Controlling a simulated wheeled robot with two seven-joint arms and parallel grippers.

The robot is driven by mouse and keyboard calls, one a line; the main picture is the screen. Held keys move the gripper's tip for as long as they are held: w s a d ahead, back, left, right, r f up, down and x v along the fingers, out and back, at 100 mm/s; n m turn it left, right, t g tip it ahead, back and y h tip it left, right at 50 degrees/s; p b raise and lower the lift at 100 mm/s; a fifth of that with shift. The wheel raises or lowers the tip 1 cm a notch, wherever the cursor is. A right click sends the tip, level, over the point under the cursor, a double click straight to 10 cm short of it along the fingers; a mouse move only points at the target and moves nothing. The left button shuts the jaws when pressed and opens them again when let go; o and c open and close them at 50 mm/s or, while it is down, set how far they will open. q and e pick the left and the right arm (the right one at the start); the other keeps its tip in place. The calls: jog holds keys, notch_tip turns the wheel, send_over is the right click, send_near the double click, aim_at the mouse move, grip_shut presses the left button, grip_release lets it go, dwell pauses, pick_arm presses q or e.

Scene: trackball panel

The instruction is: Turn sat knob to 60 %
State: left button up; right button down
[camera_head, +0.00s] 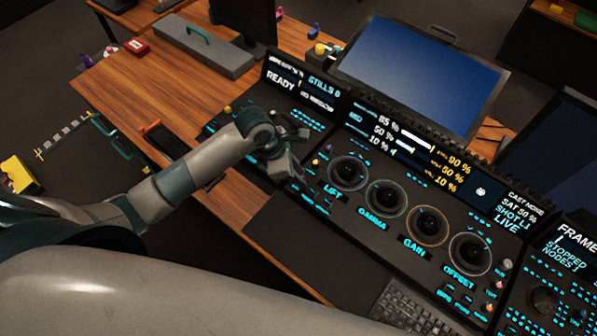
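The trackball panel (390,250) is dark, with a row of large trackballs labelled LIFT, GAMMA, GAIN and OFFSET. Its right display (515,212) reads SAT 50 %. Small knobs stand at the panel's right end, one a pale knob (507,264) beside the OFFSET trackball (470,253). I cannot read which one is the sat knob. My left gripper (287,168) hangs by the panel's left end, left of the LIFT trackball (348,173) and far from the right-end knobs. It holds nothing that I can see; its finger gap is unclear. My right gripper is out of view.
A large blue-screened monitor (420,75) stands behind the panel. A keyboard (410,310) lies in front of it. Another panel (560,290) adjoins at the right. The wooden desk (125,85) has clear room at the left, near a grey case (200,45).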

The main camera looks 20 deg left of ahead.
pick_arm(q)
jog(key=shift+f, duration=0.15)
grip_shut()
jog(key=shift+w+f+b, duration=0.1)
jog(key=shift+b, duration=0.35)
jog(key=m+b, duration=0.2)
jog(key=b, duration=0.1)
jog(key=m+g+b, duration=0.1)
jog(key=m+b, duration=0.1)
jog(key=b, duration=0.1)
jog(key=shift+w+f+h+b, duration=0.1)
jog(key=shift+w+h+b, duration=0.1)
jog(key=shift+h+b, duration=0.15)
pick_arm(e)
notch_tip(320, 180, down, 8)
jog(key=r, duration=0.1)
pick_arm(q)
jog(key=shift+m+g+b, duration=0.4)
jog(key=shift+m+b, duration=0.2)
jog(key=shift+b, duration=0.25)
jog(key=shift+r, duration=0.3)
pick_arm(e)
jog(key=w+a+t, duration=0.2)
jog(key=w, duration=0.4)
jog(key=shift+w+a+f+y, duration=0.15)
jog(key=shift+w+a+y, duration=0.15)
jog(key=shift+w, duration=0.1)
